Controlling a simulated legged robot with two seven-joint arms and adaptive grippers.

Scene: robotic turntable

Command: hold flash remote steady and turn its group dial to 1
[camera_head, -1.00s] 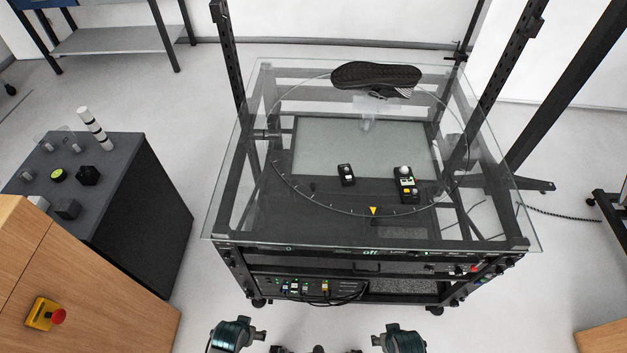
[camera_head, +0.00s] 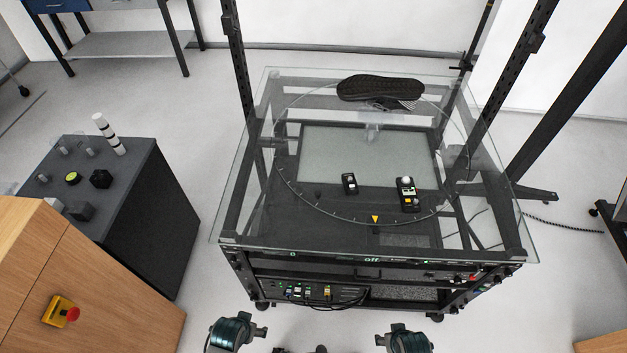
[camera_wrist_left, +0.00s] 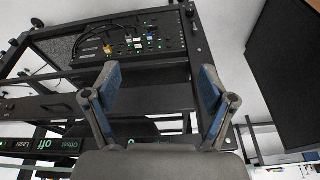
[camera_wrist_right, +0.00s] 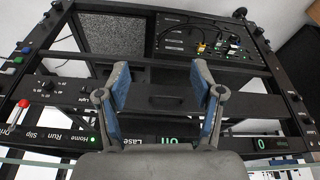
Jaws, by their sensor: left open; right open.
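Two small black devices lie on the glass turntable (camera_head: 300,215) in the head view. The larger one (camera_head: 408,201), right of centre, has a pale round top and a yellow patch. The smaller one (camera_head: 350,185) lies to its left with a small white mark. Either could be the flash remote; the group dial and its setting are too small to read. My left gripper (camera_wrist_left: 158,85) is open and empty. My right gripper (camera_wrist_right: 161,80) is open and empty. Both are low in front of the turntable frame, well short of the devices.
A dark shoe (camera_head: 380,88) is at the back of the glass. A yellow marker (camera_head: 375,220) is near the front scale. Black uprights flank the turntable. A dark cabinet (camera_head: 150,220) and a wooden box with a red button (camera_head: 72,314) stand left. Clear floor lies between.

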